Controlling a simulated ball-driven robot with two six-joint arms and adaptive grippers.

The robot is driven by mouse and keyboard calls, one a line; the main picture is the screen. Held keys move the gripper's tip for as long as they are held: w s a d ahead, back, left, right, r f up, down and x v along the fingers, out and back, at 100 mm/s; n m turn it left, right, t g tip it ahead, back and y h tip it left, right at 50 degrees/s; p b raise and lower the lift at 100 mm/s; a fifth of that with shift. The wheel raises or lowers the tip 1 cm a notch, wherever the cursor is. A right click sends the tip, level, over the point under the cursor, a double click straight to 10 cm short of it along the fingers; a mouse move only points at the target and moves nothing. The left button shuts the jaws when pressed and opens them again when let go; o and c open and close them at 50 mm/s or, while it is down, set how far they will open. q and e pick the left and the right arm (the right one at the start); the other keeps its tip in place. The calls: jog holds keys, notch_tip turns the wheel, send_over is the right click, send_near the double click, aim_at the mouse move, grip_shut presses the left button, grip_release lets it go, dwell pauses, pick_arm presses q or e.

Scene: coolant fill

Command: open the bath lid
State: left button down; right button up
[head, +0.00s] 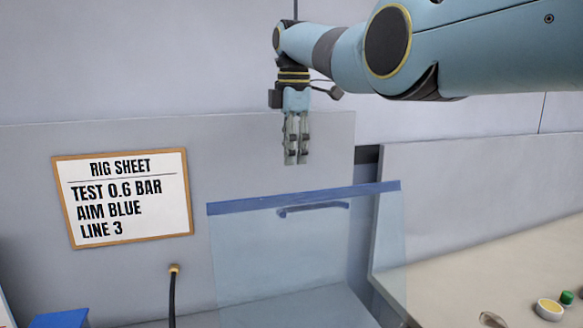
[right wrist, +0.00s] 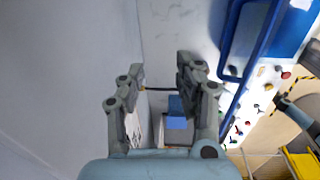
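The bath lid (head: 300,255) is a clear bluish panel with a blue strip along its top edge. In the head view it stands steeply upright, with a dark blue bar handle (head: 315,208) just below the strip. A blue edge and looped bar, which look like the lid's edge and handle, show at the right of the right wrist view (right wrist: 231,48). My right gripper (head: 296,160) points down above the lid's top edge, apart from it. Its fingers are spread and empty in the right wrist view (right wrist: 160,80).
A framed rig sheet (head: 128,198) hangs on the grey wall panel at left. A black hose (head: 172,295) hangs from a brass fitting below it. A beige counter (head: 480,275) at right carries a green button (head: 567,297) and a yellow-rimmed round part (head: 549,309). A blue block (head: 62,319) is at lower left.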

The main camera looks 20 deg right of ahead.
notch_tip(320, 180, up, 8)
jog(key=shift+s+f, duration=0.25)
jog(key=shift+s, duration=0.1)
jog(key=shift+f, duration=0.1)
